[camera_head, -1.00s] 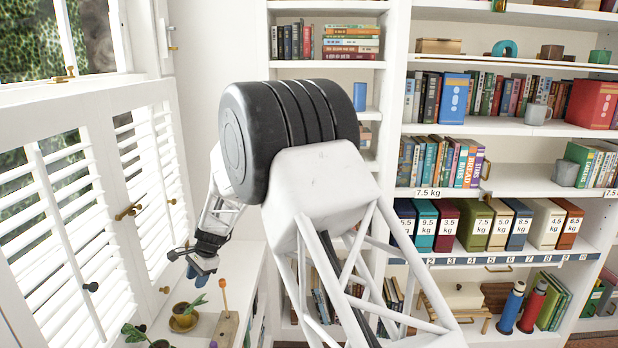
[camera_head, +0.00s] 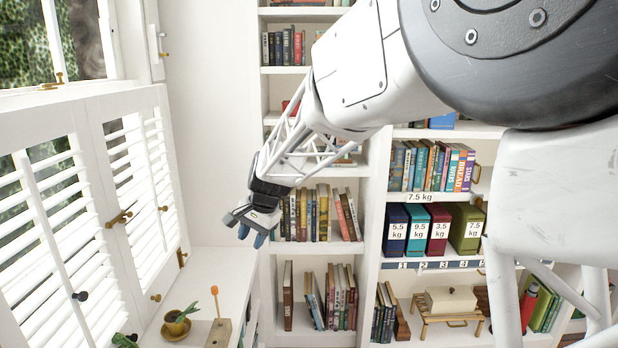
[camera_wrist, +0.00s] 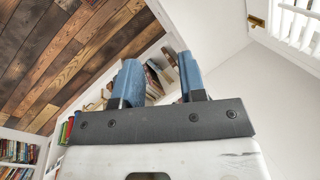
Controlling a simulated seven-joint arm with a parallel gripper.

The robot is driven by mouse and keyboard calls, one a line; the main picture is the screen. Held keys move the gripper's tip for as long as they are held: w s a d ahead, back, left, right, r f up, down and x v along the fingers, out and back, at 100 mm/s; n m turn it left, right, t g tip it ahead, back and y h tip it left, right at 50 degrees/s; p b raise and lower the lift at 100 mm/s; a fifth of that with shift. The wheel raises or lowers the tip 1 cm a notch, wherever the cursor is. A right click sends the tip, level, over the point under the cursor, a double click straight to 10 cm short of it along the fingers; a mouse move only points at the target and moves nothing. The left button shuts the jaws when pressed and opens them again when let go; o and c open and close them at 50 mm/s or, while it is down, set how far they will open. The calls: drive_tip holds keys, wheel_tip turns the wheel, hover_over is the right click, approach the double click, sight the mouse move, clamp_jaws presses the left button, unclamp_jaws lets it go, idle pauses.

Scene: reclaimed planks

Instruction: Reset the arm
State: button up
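My gripper (camera_head: 250,228) is at the left of centre in the head view, at the end of my white lattice arm, in front of the bookcase and above the white sill-side counter (camera_head: 222,268). In the wrist view its two blue fingers (camera_wrist: 160,80) stand apart with a clear gap and nothing between them. The gripper touches nothing that I can see.
Shuttered windows (camera_head: 85,215) line the left. A potted plant (camera_head: 177,322) and a wooden block with an orange-tipped stick (camera_head: 219,332) stand on the counter below. Shelves of books (camera_head: 318,214) and weight-labelled boxes (camera_head: 440,226) are behind.

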drive_tip(key=s+d+r+n+t+h, duration=0.1)
drive_tip(key=s+d+r, duration=0.3)
drive_tip(key=s+d, duration=0.5)
drive_tip(key=s+d+r+n+t+h, duration=0.1)
drive_tip(key=s+d+r+t, duration=0.1)
drive_tip(key=s+d+r, duration=0.5)
drive_tip(key=s+d+r+n+t, duration=0.1)
drive_tip(key=s+d+r, duration=0.1)
drive_tip(key=s+d, duration=0.85)
drive_tip(key=shift+s+d+f+n+t+h, duration=0.8)
drive_tip(key=shift+s+d, duration=2.2)
drive_tip(key=shift+s, duration=3.45)
wheel_tip(320, 180, down, 10)
drive_tip(key=w+g, duration=0.1)
drive_tip(key=g, duration=0.2)
drive_tip(key=shift+w+d+r+g, duration=0.15)
drive_tip(key=shift+w+g, duration=0.05)
drive_tip(key=shift+g, duration=0.1)
drive_tip(key=o, duration=1)
